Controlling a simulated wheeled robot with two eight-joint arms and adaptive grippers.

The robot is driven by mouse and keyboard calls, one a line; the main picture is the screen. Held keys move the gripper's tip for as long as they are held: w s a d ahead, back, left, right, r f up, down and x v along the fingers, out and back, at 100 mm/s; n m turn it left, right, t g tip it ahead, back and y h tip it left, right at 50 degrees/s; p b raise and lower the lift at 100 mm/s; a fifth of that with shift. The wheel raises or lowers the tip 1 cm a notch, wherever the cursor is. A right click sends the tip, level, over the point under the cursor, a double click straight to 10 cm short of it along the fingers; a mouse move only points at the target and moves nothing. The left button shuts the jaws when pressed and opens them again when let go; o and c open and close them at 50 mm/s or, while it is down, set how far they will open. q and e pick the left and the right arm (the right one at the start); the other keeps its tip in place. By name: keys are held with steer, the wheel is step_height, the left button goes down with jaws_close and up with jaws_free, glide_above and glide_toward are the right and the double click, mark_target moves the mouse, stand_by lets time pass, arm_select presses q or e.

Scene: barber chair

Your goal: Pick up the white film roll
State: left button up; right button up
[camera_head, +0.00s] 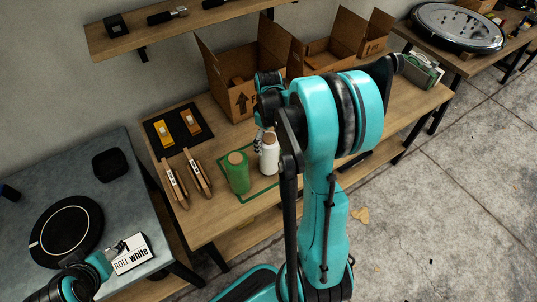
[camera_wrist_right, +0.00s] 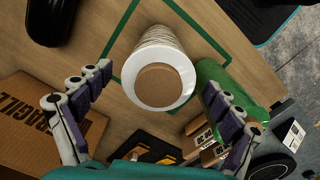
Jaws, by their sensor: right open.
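The white film roll (camera_head: 269,155) stands upright on the wooden table, just right of the green roll (camera_head: 237,175). In the right wrist view the white roll (camera_wrist_right: 178,50) shows end-on, with a brown core, between the spread fingers of my right gripper (camera_wrist_right: 158,82). The gripper is open, and I see no finger touching the roll. In the head view my right arm hides most of this gripper (camera_head: 261,141). A card reading "ROLL white" (camera_head: 131,254) is at the lower left, by my left gripper (camera_head: 112,250), whose fingers are unclear.
Open cardboard boxes (camera_head: 238,98) stand behind the rolls. A grey table (camera_head: 92,170) stands at left.

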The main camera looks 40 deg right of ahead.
step_height(320, 180, down, 5)
steer(key=shift+d+f+b, duration=0.1)
steer(key=shift+f+b, duration=0.05)
steer(key=shift+b, duration=1)
steer(key=c, duration=1.7)
